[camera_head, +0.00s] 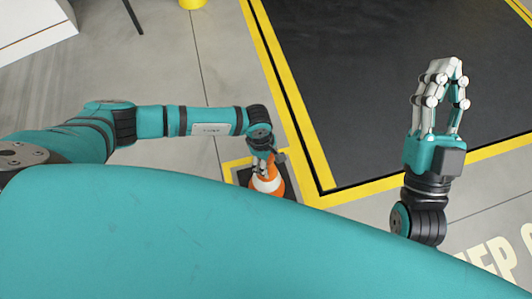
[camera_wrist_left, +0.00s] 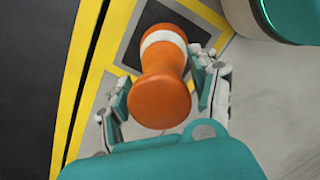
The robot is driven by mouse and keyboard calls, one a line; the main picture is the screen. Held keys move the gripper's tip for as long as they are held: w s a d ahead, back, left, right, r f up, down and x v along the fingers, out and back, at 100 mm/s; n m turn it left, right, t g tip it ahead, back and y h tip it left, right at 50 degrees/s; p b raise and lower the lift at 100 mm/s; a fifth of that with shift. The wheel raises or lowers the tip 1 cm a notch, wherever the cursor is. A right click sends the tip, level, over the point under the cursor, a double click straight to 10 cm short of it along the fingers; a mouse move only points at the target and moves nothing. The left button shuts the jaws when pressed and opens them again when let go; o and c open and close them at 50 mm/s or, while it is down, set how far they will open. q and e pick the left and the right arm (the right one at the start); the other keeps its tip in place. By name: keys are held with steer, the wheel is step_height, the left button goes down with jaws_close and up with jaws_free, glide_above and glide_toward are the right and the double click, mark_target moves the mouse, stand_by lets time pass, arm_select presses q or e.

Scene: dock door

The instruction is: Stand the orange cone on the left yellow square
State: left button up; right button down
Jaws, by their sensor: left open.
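The orange cone (camera_head: 269,184) has a white band and a dark square base. It looks upright, with its base inside a yellow square outline (camera_head: 231,164) on the floor. In the left wrist view the cone (camera_wrist_left: 160,102) shows its rounded orange top towards me, and the yellow square's border (camera_wrist_left: 99,92) shows beside the dark base. My left gripper (camera_head: 262,167) is open at the cone's upper part. Its fingers (camera_wrist_left: 163,85) are on either side of the cone, with small gaps visible. My right gripper (camera_head: 446,66) is raised away from the cone, with nothing visible in it.
A large dark floor area (camera_head: 385,80) with yellow borders lies right of the cone. Grey floor (camera_head: 205,70) is clear behind my left arm. A yellow object (camera_head: 192,3) and a white cabinet-like block (camera_head: 35,22) are at the far edge. Pale floor lettering (camera_head: 492,262) shows at lower right.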

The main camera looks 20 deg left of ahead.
arm_select(q)
steer(key=r, duration=0.1)
steer(key=r+p, duration=0.1)
steer(key=r, duration=0.1)
steer(key=r+p, duration=0.1)
steer(key=r, duration=0.1)
steer(key=shift+w+a+r, duration=0.1)
steer(key=shift+a+r, duration=0.15)
steer(key=shift+a, duration=0.15)
steer(key=r, duration=0.2)
steer(key=r+p, duration=0.1)
steer(key=r, duration=0.2)
steer(key=shift+a+r+p, duration=0.35)
steer(key=shift+a+p, duration=0.05)
steer(key=shift+a+r, duration=0.1)
steer(key=shift+r, duration=0.3)
arm_select(e)
step_height(320, 180, down, 16)
steer(key=w+d+g+h, duration=0.1)
steer(key=w+g+h, duration=0.1)
steer(key=g, duration=0.8)
steer(key=shift+w+d+g+h, duration=0.2)
steer(key=shift+d+g+h, duration=0.2)
steer(key=shift+h, duration=0.4)
